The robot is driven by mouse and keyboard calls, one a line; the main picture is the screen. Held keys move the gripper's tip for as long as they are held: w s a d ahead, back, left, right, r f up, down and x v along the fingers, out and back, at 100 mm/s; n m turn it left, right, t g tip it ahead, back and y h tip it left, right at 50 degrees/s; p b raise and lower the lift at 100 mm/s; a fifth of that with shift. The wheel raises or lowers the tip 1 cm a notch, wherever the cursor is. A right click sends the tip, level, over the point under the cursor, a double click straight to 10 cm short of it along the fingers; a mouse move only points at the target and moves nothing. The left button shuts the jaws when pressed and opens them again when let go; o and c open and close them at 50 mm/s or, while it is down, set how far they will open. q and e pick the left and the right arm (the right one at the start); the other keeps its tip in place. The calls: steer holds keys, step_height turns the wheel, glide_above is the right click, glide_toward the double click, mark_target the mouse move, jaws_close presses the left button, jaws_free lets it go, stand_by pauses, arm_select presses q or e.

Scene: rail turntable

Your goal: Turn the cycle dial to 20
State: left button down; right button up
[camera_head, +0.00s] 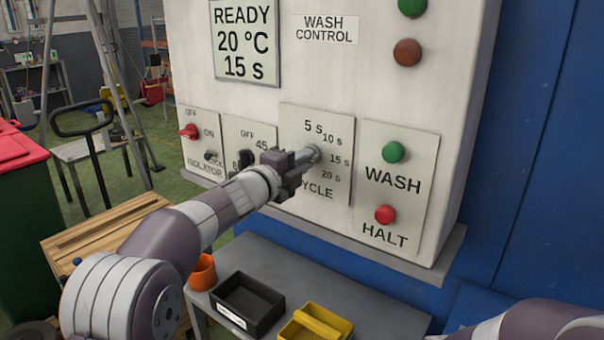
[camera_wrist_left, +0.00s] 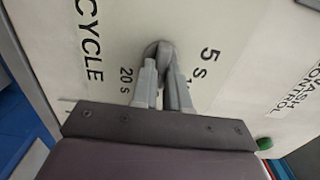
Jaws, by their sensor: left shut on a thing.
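The cycle dial (camera_wrist_left: 157,48) is a grey knob on a pale plate with marks 5 s, 10 s, 15 s and 20 s, on the white wash control panel (camera_head: 400,90). My left gripper (camera_head: 306,157) is shut on the dial, its two fingers on either side of it; the fingers also show in the left wrist view (camera_wrist_left: 162,88). The gripper hides most of the dial, so I cannot tell where it points. The display (camera_head: 245,42) reads READY, 20 °C, 15 s. Of my right arm, only a link shows at the lower right; its gripper is out of view.
Below, a grey table (camera_head: 370,308) holds a black bin (camera_head: 246,303) and a yellow bin (camera_head: 316,326).

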arm_select(q)
steer(key=shift+f+m+b, duration=0.15)
steer(key=shift+m+b, duration=1.25)
steer(key=shift+m, duration=0.75)
steer(key=shift+f+m+b, duration=0.1)
steer(key=shift+m+b, duration=1.25)
steer(key=shift+m, duration=0.8)
steer(key=shift+r+m, duration=0.1)
steer(key=shift+m, duration=0.2)
steer(key=c, duration=1.1)
jaws_free()
steer(key=shift+w, duration=0.1)
steer(key=b+v, duration=0.2)
steer(key=v, duration=1)
steer(key=shift+s+a, duration=0.25)
steer(key=shift+s, duration=0.05)
